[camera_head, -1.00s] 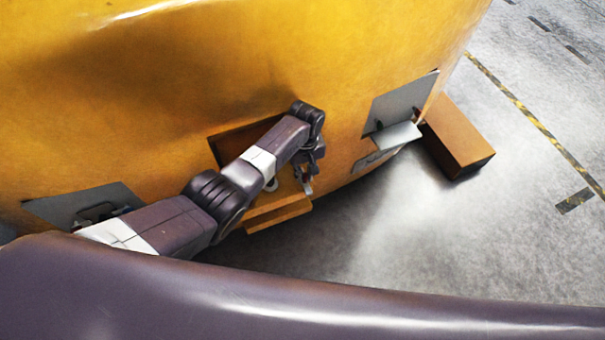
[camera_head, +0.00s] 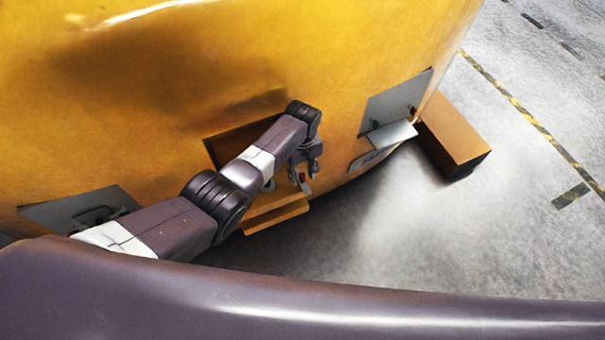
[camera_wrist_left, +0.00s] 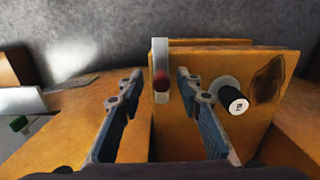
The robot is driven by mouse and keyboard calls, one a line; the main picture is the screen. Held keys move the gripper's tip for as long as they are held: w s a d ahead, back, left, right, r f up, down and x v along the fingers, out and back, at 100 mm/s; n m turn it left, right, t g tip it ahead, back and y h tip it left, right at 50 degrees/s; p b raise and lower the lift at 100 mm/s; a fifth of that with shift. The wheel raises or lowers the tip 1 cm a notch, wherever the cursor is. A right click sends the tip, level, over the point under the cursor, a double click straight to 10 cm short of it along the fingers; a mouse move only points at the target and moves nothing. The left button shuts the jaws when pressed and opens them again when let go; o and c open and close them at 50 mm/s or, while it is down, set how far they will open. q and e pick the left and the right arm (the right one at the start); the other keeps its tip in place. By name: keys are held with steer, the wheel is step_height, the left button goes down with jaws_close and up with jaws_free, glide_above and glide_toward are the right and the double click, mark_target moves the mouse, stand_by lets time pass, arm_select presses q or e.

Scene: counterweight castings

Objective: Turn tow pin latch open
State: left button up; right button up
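The tow pin latch is a grey bar with a dark red knob (camera_wrist_left: 161,82), at the edge of an orange block in the left wrist view. It also shows small in the head view (camera_head: 303,181), beside the yellow casting's recess. My left gripper (camera_wrist_left: 158,78) is open, its two fingers on either side of the red knob; I cannot tell whether they touch it. The gripper also shows in the head view (camera_head: 314,163). A black-ended pin (camera_wrist_left: 234,100) in a pale collar lies right of the right finger. My right gripper is out of view.
The yellow casting (camera_head: 200,60) fills the upper left. An orange ledge (camera_head: 275,216) juts out below the recess. Grey plates (camera_head: 395,100) are on the casting's face, and an orange block (camera_head: 455,130) lies on the floor at right. Open floor (camera_head: 420,240) is in front.

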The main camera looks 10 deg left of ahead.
mark_target(303, 175)
arm_select(q)
step_height(303, 175, up, 12)
stand_by(0.7)
stand_by(0.4)
